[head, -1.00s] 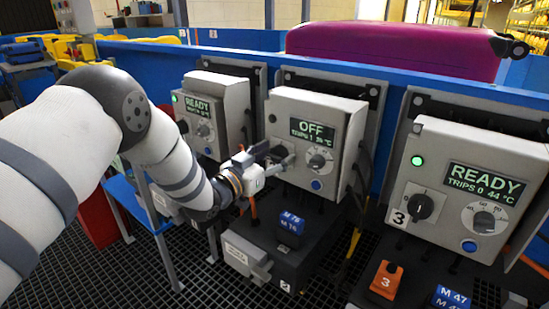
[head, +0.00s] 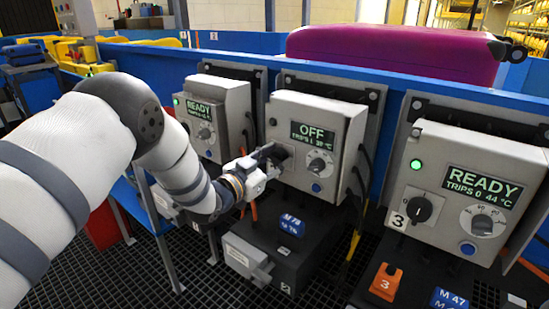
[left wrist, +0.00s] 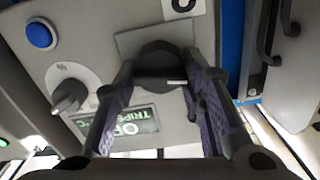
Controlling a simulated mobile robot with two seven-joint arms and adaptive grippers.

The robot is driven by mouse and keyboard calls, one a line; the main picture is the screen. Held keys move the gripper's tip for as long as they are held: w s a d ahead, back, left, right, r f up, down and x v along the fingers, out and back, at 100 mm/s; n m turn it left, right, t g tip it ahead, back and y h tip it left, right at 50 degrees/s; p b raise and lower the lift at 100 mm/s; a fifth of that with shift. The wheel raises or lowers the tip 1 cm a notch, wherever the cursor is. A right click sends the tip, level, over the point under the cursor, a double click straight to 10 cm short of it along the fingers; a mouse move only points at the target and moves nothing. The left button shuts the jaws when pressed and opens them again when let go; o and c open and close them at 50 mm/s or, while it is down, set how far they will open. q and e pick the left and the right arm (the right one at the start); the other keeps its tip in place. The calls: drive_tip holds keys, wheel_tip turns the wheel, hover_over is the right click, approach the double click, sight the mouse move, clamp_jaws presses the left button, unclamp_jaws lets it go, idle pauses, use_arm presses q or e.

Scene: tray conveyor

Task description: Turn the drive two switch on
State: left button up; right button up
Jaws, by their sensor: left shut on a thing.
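The drive two box (head: 345,123) is the middle grey cabinet. Its display (head: 313,133) reads OFF, with a trips and temperature line. The drive two switch is a black rotary knob (left wrist: 158,58), seen close in the left wrist view and mostly hidden by my fingers in the head view. My left gripper (head: 277,154) is shut on it, with one finger on each side. A white mark shows near the knob's edge in the wrist view. A grey dial (head: 317,165) and a blue button (head: 316,188) are beside it. My right gripper is not in view.
Drive three's box (head: 468,150) at right and another box (head: 222,100) at left both read READY. Below are a blue M 75 block (head: 291,225), an orange block (head: 386,281) and a blue M 47 block (head: 449,299). A purple suitcase (head: 395,48) lies behind.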

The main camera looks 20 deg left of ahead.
use_arm(q)
drive_tip(key=m, duration=0.3)
drive_tip(key=shift+d+m+p, duration=0.1)
drive_tip(key=shift+m+p, duration=0.25)
drive_tip(key=shift+m, duration=0.05)
drive_tip(key=m, duration=0.4)
drive_tip(key=shift+d+f+m+p, duration=0.1)
drive_tip(key=shift+m+p, duration=0.2)
drive_tip(key=m, duration=0.3)
drive_tip(key=shift+f, duration=0.1)
drive_tip(key=shift+m, duration=2.1)
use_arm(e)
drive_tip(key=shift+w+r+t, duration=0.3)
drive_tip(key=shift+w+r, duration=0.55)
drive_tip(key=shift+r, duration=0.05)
use_arm(q)
drive_tip(key=o, duration=1.1)
drive_tip(key=shift+o, duration=0.2)
drive_tip(key=v, duration=1.2)
